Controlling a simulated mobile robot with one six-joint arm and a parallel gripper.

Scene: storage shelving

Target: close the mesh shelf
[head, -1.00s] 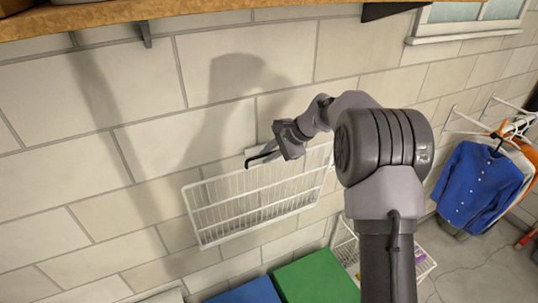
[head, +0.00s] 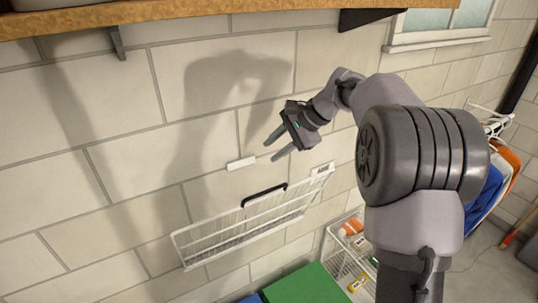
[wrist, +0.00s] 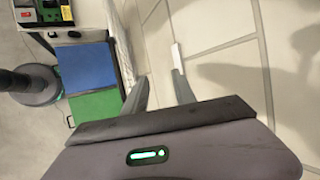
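The mesh shelf (head: 215,236) is a white wire basket-like shelf on the block wall, left of my arm in the head view. A black handle (head: 264,196) sits on its upper rim. A small white plate (head: 241,164) is on the wall above the handle, with a gap between them; it seems to show in the wrist view (wrist: 177,55). My gripper (head: 271,150) is open and empty, above the handle and just right of the plate, apart from the shelf. Both fingers (wrist: 159,85) show spread in the wrist view. How far the shelf is tilted is hard to tell.
A wooden shelf (head: 200,17) crosses the top. Below stand a green box (head: 305,287) and a blue box, clearer in the wrist view (wrist: 88,66). A white wire rack (head: 345,262) with goods and hung clothes (head: 485,200) are at right.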

